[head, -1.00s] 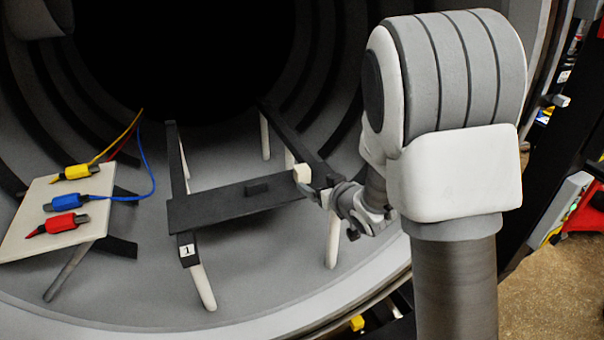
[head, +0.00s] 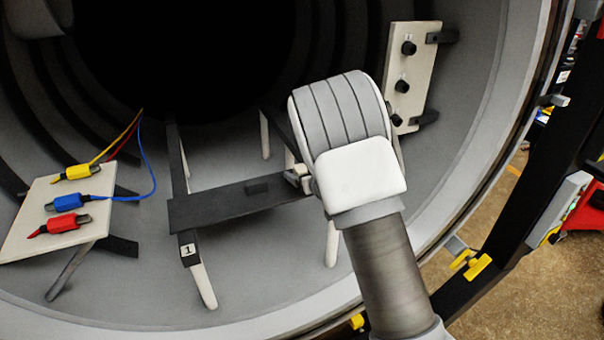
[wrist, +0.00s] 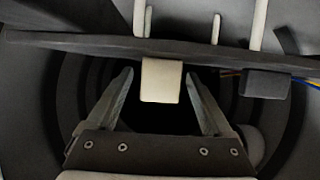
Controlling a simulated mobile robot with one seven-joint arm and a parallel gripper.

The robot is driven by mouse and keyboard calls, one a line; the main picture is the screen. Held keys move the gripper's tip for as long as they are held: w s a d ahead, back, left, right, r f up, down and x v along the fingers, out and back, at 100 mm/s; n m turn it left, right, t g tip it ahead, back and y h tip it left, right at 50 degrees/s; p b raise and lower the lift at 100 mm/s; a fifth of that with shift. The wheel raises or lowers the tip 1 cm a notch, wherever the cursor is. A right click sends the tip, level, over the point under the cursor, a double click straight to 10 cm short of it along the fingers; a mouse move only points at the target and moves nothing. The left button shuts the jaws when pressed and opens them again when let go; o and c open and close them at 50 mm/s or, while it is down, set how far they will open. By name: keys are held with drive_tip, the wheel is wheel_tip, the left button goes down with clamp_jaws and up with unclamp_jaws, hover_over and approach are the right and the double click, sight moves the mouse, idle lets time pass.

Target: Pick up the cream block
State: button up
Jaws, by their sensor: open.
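The cream block (wrist: 161,82) appears in the wrist view between the two open fingers of my gripper (wrist: 162,74), with visible gaps on both sides. It sits against a dark beam (wrist: 60,41). I cannot tell how deep it is between the fingers. In the head view my gripper (head: 297,178) is at the right end of the dark shelf (head: 215,204), mostly behind my arm. The cream block is largely hidden there.
A tilted pale panel (head: 30,228) with yellow, blue and red plugs stands at left. Another panel with black knobs (head: 425,60) stands at upper right. The round furnace wall surrounds all this.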

drive_tip(key=shift+w+a+f, duration=0.1)
drive_tip(key=shift+w, duration=0.05)
clamp_jaws()
idle(0.4)
